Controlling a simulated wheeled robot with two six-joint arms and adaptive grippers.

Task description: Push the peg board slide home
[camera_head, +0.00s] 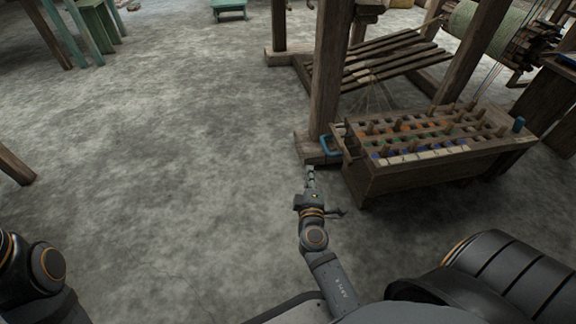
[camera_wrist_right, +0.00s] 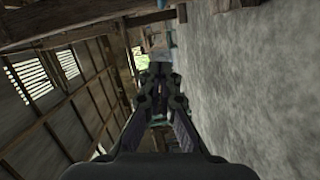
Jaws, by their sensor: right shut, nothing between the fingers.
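The peg board (camera_head: 430,135) is a wooden box with rows of holes, upright pegs and coloured squares, at the right in the head view. In the right wrist view the shut fingers (camera_wrist_right: 159,75) point ahead. My left gripper is out of view; only part of that arm shows at lower left.
The loom's wooden post (camera_head: 330,75) rises right behind the handle. Slatted treadles (camera_head: 385,62) lie behind the board. A green stool (camera_head: 229,8) stands at the back. The concrete floor (camera_head: 170,150) to the left is clear.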

